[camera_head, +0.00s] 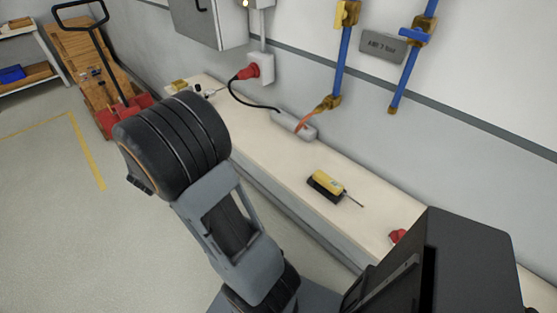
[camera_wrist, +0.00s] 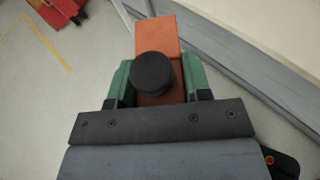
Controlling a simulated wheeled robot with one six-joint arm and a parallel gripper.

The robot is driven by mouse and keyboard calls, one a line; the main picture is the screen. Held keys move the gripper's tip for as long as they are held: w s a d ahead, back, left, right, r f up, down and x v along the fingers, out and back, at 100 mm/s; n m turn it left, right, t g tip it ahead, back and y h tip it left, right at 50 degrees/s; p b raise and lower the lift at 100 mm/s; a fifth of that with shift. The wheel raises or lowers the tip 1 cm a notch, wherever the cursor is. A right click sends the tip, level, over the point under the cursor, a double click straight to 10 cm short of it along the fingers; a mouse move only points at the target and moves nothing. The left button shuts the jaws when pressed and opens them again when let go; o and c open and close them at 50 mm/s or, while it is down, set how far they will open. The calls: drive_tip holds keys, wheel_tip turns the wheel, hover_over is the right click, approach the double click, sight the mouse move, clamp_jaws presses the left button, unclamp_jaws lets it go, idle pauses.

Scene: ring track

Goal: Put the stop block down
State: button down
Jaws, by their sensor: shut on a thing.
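The stop block (camera_wrist: 157,35) is an orange-brown block with a round black knob on its near part. In the wrist view it lies between the two green fingers of my gripper (camera_wrist: 160,78), which is shut on it. The block's far end sticks out past the fingers, over the pale floor beside the bench's side. The knob hides part of the block, and its underside is not visible. In the head view my arm's dark wrist part covers the area, and I make out neither the block nor the fingers there.
A long pale bench (camera_head: 280,161) runs along the wall, bearing a yellow tool (camera_head: 327,182), a grey socket strip (camera_head: 294,125) and a red item (camera_head: 398,236). A red pallet truck (camera_head: 125,112) with wooden boards stands at the upper left. Floor (camera_head: 60,220) left of my arm is clear.

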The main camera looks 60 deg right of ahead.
drive_tip(key=s+d+r+m+g+h+b, duration=0.15)
drive_tip(key=s+d+r+m+g, duration=0.25)
drive_tip(key=s+d+m+g, duration=0.8)
drive_tip(key=shift+d+f+n+t+y+p, duration=0.1)
drive_tip(key=shift+d+f+n+t, duration=0.25)
drive_tip(key=shift+d+f, duration=2.15)
drive_tip(key=shift+d+f+n+t+y+p, duration=0.2)
drive_tip(key=shift+d+f+n, duration=0.4)
drive_tip(key=shift+d+f, duration=1.85)
drive_tip(key=shift+d+f+n+t+y+p, duration=0.1)
drive_tip(key=shift+d+f+n+t, duration=0.25)
drive_tip(key=shift+d+f, duration=2.15)
drive_tip(key=shift+s+d+r, duration=0.1)
drive_tip(key=shift+d+r, duration=0.75)
drive_tip(key=shift+r, duration=0.05)
drive_tip(key=shift+f, duration=0.15)
drive_tip(key=c, duration=0.6)
unclamp_jaws()
drive_tip(key=shift+o, duration=0.2)
